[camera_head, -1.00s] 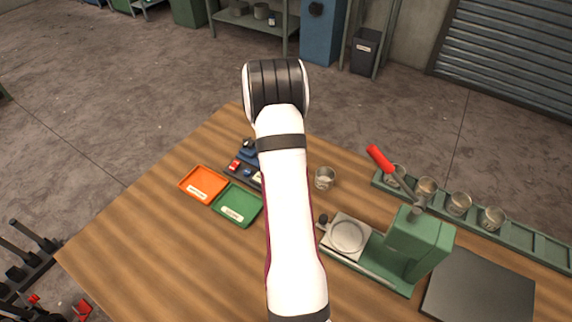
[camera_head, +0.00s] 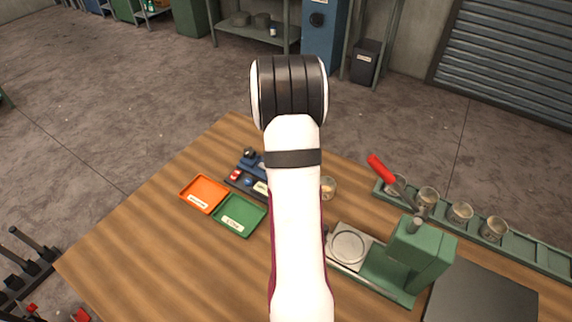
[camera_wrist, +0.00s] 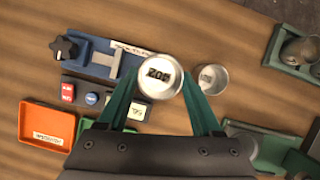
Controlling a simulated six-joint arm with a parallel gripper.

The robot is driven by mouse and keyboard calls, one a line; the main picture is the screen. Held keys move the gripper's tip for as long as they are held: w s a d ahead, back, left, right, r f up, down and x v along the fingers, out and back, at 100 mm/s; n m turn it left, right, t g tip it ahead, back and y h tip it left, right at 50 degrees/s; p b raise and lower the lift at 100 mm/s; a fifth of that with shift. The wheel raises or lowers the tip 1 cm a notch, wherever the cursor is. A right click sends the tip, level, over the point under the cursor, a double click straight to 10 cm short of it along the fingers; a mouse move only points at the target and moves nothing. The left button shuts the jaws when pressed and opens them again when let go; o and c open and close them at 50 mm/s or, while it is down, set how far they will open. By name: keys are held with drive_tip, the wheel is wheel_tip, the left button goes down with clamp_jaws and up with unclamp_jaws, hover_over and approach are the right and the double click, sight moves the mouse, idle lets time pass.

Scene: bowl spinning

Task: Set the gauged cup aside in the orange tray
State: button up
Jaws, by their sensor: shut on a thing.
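In the wrist view, my gripper (camera_wrist: 160,84) is shut on a metal cup (camera_wrist: 158,90), with one green finger at each side. A dark marking shows inside this cup; I cannot read it surely. The cup overlaps the right end of the blue gauge fixture (camera_wrist: 100,60); its height above the table is unclear. The orange tray (camera_wrist: 30,112) lies at lower left, labelled, with its visible floor empty. It also shows whole and empty in the head view (camera_head: 205,186). My gripper and the held cup are hidden behind my arm there.
A second cup (camera_wrist: 213,79) stands on the table right of the held one. A green tray (camera_head: 240,222) adjoins the orange one. A button panel (camera_wrist: 98,97) sits before the gauge. A green lever press (camera_head: 420,255) and a rack (camera_head: 530,248) with several cups stand right.

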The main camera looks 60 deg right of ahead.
drive_tip(key=s+r, duration=0.5)
drive_tip(key=s, duration=0.3)
drive_tip(key=shift+s+d+r, duration=0.15)
drive_tip(key=shift+s+d, duration=0.15)
drive_tip(key=shift+s, duration=0.05)
drive_tip(key=w+a+f+n+t, duration=0.1)
drive_tip(key=w+a+n, duration=0.1)
drive_tip(key=w+a, duration=0.55)
drive_tip(key=w+a+f+n, duration=0.2)
drive_tip(key=w+a, duration=0.3)
drive_tip(key=w, duration=0.6)
drive_tip(key=w+a+f+n+t, duration=0.1)
drive_tip(key=w+a+n, duration=0.1)
drive_tip(key=w+a, duration=0.6)
drive_tip(key=shift+y, duration=0.4)
drive_tip(key=shift+d+x, duration=0.2)
drive_tip(key=shift+x, duration=3.3)
drive_tip(key=shift+s+f, duration=0.1)
drive_tip(key=shift+f, duration=0.1)
drive_tip(key=o, duration=1.4)
